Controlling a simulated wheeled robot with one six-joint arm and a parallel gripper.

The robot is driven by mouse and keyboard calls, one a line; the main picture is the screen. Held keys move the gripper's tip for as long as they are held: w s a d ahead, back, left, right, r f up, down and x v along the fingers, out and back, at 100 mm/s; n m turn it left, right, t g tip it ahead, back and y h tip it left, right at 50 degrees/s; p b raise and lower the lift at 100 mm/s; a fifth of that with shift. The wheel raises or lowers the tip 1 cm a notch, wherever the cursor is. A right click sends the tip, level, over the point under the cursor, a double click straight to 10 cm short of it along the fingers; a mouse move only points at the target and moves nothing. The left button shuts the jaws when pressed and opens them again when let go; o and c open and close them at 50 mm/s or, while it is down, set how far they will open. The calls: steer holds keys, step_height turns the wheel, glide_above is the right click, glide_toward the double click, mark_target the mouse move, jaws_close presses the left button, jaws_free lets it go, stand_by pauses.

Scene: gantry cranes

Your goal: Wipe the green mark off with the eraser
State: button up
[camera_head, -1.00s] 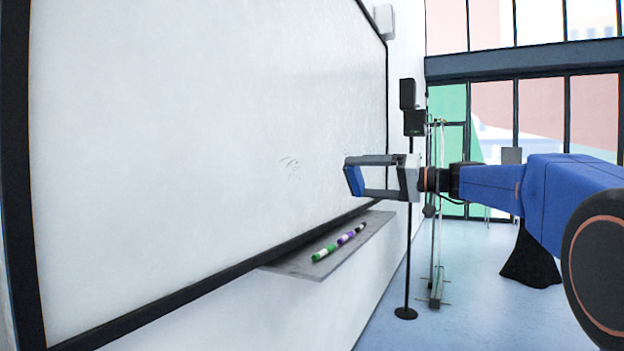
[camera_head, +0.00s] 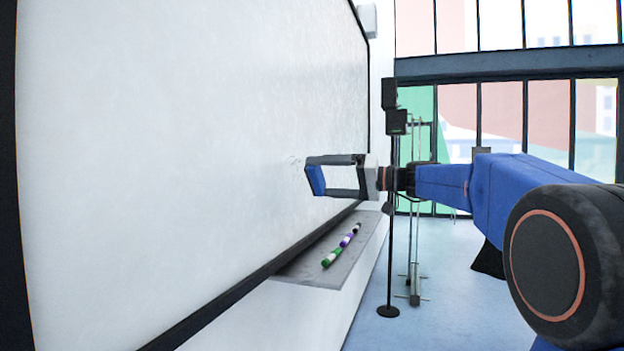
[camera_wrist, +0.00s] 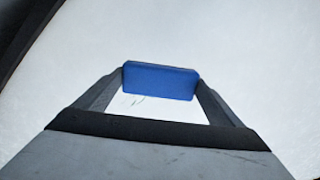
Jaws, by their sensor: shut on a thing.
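My gripper (camera_head: 316,176) is shut on the blue eraser (camera_head: 315,180), which sits between its fingertips and faces the whiteboard (camera_head: 180,150). In the wrist view the eraser (camera_wrist: 161,81) spans the gap between both fingers. Whether the eraser touches the board I cannot tell.
A grey tray (camera_head: 300,270) under the board holds a green marker (camera_head: 329,260), a purple marker (camera_head: 346,240) and a black-ended one. A black stand (camera_head: 390,250) with speakers rises behind my gripper.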

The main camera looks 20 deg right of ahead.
mark_target(289, 170)
steer(key=shift+x, duration=2.95)
steer(key=shift+x, duration=1)
steer(key=shift+w+d, duration=1.15)
steer(key=shift+w, duration=0.3)
steer(key=shift+w+d+r, duration=0.1)
steer(key=shift+w+d, duration=0.9)
steer(key=shift+w, duration=0.5)
steer(key=shift+w+d+f, duration=0.1)
steer(key=shift+w+d, duration=0.95)
steer(key=shift+w, duration=0.45)
steer(key=shift+w+d+r, duration=0.1)
steer(key=shift+w+d, duration=0.9)
steer(key=shift+w, duration=0.5)
steer(key=shift+s+a+r, duration=0.25)
steer(key=shift+s+a, duration=0.1)
steer(key=shift+s, duration=0.2)
steer(key=shift+s+a+r, duration=0.25)
steer(key=shift+s+a, duration=0.05)
steer(key=shift+s, duration=0.25)
steer(key=shift+s+a+r, duration=0.25)
steer(key=shift+s+a, duration=0.1)
steer(key=shift+s, duration=0.2)
steer(key=shift+s+a, duration=1)
steer(key=shift+s, duration=0.15)
steer(key=shift+s+a, duration=0.6)
steer(key=shift+s, duration=0.3)
steer(key=shift+s+a, duration=0.6)
steer(key=shift+s, duration=0.25)
